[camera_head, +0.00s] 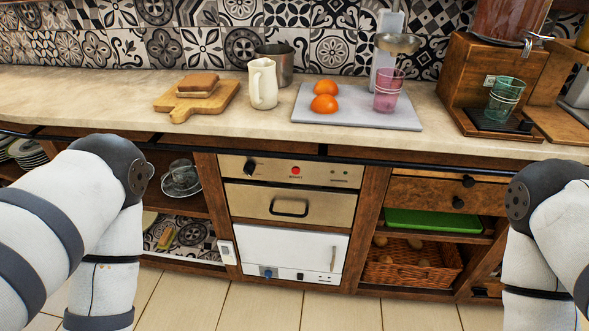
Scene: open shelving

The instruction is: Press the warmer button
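A built-in appliance with a brass-coloured front (230,170) sits under the counter in the middle of the view. Its top panel carries a small red button (296,172) with a label too small to read surely, a black knob (250,168) at the left and small marks at the right. Below the panel is a drawer front (255,203) with a dark handle, and it is shut. I cannot tell for certain which control is the warmer's. Both my arms show at the left and right sides, but neither gripper is in view.
A white appliance (290,248) with a blue knob is below the drawer. The counter (200,125) juts out above, with a dark rail along its front edge. A wicker basket (410,265) stands on the right shelf. The floor in front is clear.

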